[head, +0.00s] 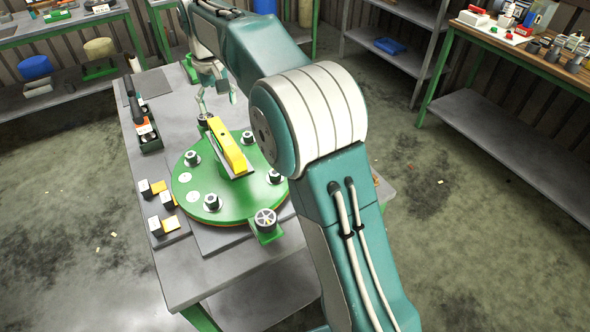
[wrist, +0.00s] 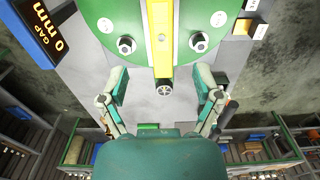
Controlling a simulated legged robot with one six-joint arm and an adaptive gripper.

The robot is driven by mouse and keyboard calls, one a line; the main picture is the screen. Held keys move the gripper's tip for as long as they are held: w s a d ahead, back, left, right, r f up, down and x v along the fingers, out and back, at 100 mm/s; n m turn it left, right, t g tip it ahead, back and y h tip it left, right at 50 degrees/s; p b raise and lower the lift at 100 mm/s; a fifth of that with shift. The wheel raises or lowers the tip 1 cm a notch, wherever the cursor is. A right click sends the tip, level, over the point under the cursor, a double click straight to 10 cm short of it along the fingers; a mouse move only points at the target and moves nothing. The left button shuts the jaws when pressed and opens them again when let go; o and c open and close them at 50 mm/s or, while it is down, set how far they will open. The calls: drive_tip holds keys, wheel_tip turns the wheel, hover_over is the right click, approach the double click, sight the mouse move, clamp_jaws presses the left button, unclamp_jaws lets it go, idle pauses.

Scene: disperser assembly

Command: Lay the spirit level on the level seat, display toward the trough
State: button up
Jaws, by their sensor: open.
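A yellow bar (head: 228,147), which looks like the spirit level, lies across the round green plate (head: 184,180). My gripper (head: 216,92) is open at the far edge of the plate. In the wrist view my gripper (wrist: 161,92) has its fingers apart, either side of the bar's line and beyond its near end.
Bolts (head: 212,202) stand on the green plate. Small white, black and orange blocks (head: 167,198) lie at the left. A dark box (head: 150,139) sits behind them. The grey tabletop (head: 190,275) is clear in front.

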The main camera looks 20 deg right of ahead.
drive_tip(key=s+d+r+t, duration=0.1)
drive_tip(key=s+d+r, duration=0.15)
drive_tip(key=s, duration=0.35)
drive_tip(key=s+d+r+m+t, duration=0.1)
drive_tip(key=s+d+r, duration=0.15)
drive_tip(key=s, duration=0.25)
drive_tip(key=s+d+r+t, duration=0.1)
drive_tip(key=s+d+r, duration=0.15)
drive_tip(key=s, duration=0.35)
drive_tip(key=s+d+f+t, duration=0.1)
drive_tip(key=s+f, duration=0.3)
drive_tip(key=s, duration=0.4)
drive_tip(key=s+d+f+m+t, duration=0.1)
drive_tip(key=s+d+f, duration=0.2)
drive_tip(key=s, duration=0.5)
drive_tip(key=shift+s+f+t, duration=0.3)
drive_tip(key=shift+f, duration=0.2)
drive_tip(key=shift+d, duration=0.1)
